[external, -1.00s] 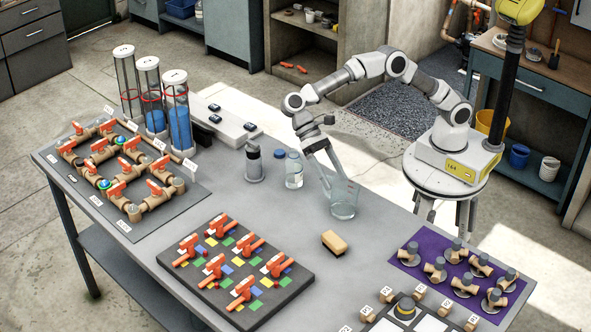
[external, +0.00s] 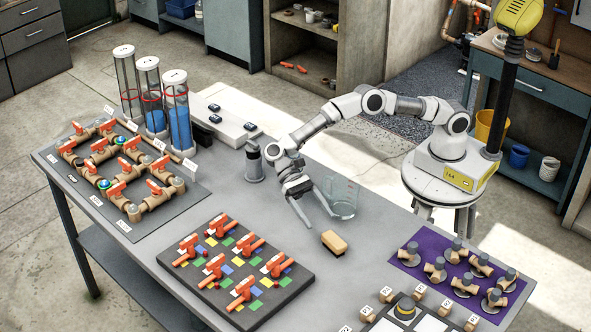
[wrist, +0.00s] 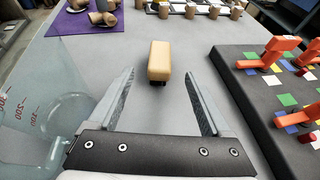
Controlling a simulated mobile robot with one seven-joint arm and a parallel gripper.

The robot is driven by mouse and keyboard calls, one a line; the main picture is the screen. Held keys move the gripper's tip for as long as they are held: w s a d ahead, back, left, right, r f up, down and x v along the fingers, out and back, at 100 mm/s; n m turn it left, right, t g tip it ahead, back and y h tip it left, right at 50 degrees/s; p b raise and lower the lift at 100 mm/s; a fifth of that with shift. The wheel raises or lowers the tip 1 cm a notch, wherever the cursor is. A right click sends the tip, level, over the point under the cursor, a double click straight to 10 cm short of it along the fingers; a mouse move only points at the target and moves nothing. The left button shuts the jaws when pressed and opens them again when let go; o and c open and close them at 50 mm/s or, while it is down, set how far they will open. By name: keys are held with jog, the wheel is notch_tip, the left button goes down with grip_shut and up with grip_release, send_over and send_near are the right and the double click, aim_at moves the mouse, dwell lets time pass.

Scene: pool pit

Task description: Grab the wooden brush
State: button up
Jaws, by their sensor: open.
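The wooden brush (external: 334,242) is a small tan block lying on the grey table, between the black valve board and the purple mat. In the wrist view the brush (wrist: 160,61) is upper centre, ahead of the fingertips and roughly between their lines, with a dark underside edge. My gripper (external: 318,219) is open and empty, low over the table just behind the brush. Its two fingers also show apart in the wrist view (wrist: 163,100). The fingers do not touch the brush.
A clear beaker (external: 343,200) stands right beside my gripper, and it fills the left of the wrist view (wrist: 50,105). The black valve board (external: 285,297) with orange valves lies front left. The purple mat (external: 412,267) with fittings is at right. Table around the brush is clear.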

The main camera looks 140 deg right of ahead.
aim_at(334, 243)
jog(key=x, duration=0.4)
jog(key=shift+a+f+b, duration=0.15)
jog(key=shift+a+b, duration=0.1)
jog(key=shift+b, duration=0.1)
jog(key=x, duration=0.2)
jog(key=b+x, duration=0.1)
jog(key=x, duration=0.2)
jog(key=shift+f, duration=0.4)
jog(key=shift+d, duration=0.1)
grip_shut()
